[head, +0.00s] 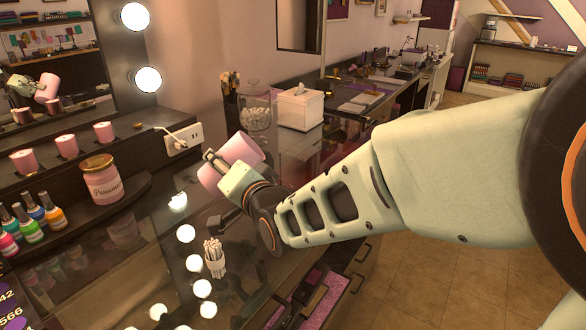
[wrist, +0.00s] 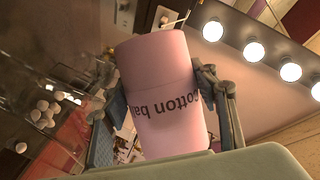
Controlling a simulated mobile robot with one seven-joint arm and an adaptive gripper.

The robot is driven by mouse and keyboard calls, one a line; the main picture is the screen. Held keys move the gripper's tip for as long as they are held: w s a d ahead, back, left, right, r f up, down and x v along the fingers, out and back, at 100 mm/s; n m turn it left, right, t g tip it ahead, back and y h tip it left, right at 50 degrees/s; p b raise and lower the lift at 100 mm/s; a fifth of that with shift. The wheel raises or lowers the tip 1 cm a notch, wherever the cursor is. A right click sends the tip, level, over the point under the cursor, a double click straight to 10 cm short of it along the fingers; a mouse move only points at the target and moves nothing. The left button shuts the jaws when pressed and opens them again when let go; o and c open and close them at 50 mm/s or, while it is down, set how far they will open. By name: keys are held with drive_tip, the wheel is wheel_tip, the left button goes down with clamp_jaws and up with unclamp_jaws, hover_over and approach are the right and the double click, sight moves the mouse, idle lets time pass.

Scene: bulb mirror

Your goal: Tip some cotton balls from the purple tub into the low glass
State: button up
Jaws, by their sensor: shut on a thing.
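The tub (head: 242,152) is pale pink-purple and held above the dark glossy counter, tilted in the head view. In the wrist view the tub (wrist: 160,75) carries the words "cotton ba", upside down, and its inside is hidden. My gripper (head: 229,160) is shut on it, with one finger on each side in the wrist view (wrist: 158,82). A clear glass jar (head: 256,104) with white balls stands behind the tub. I cannot make out for certain which vessel is the low glass; it may be hidden by my arm or the tub.
A tissue box (head: 299,108) stands right of the jar. A holder of white sticks (head: 215,261) stands on the near counter. A pink jar (head: 103,182), several nail polish bottles (head: 35,209) and a wall socket (head: 183,138) are at left. A lit mirror (head: 60,62) is behind.

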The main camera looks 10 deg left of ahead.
drive_tip(key=shift+f+n+h+b, duration=0.2)
drive_tip(key=shift+n+h+b, duration=0.2)
drive_tip(key=shift+n+b, duration=0.65)
drive_tip(key=shift+s+a+r+n+h, duration=0.1)
drive_tip(key=shift+a+n+h, duration=0.1)
drive_tip(key=shift+n+h, duration=0.1)
drive_tip(key=shift+s+a+r+n+p, duration=0.15)
drive_tip(key=shift+a+n+p, duration=0.3)
drive_tip(key=shift+p, duration=0.6)
drive_tip(key=shift+s+a+n+h+p, duration=0.15)
drive_tip(key=shift+n+h+p, duration=0.35)
drive_tip(key=shift+p, duration=0.7)
drive_tip(key=p, duration=0.1)
drive_tip(key=r+n+p, duration=0.1)
drive_tip(key=p, duration=0.1)
drive_tip(key=shift+s+a+t+p, duration=0.1)
drive_tip(key=shift+a+t+p, duration=0.1)
drive_tip(key=shift+t+p, duration=0.1)
drive_tip(key=shift+s+a+f+n+h+p, duration=0.1)
drive_tip(key=shift+a+f+n+h+p, duration=0.15)
drive_tip(key=shift+n+p, duration=0.3)
drive_tip(key=shift+f+n+h+p, duration=0.15)
drive_tip(key=shift+n+h+p, duration=0.2)
drive_tip(key=shift+n+p, duration=0.15)
